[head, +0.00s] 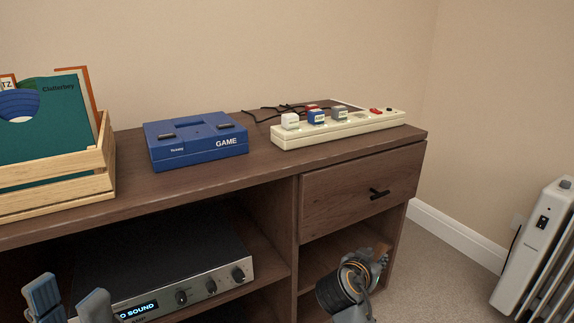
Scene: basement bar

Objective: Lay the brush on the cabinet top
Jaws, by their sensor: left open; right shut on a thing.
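The brown wooden cabinet top (262,169) runs across the view, with bare wood along its front edge. My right gripper (380,262) is in front of the cabinet's lower right opening, below the drawer and below the level of the top. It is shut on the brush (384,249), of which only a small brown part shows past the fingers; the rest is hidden. My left gripper (70,301) is open and empty at the bottom left, in front of the lower shelf.
A silver amplifier (190,292) sits on the shelf. The drawer (350,195) is shut. A white radiator (535,245) stands at right.

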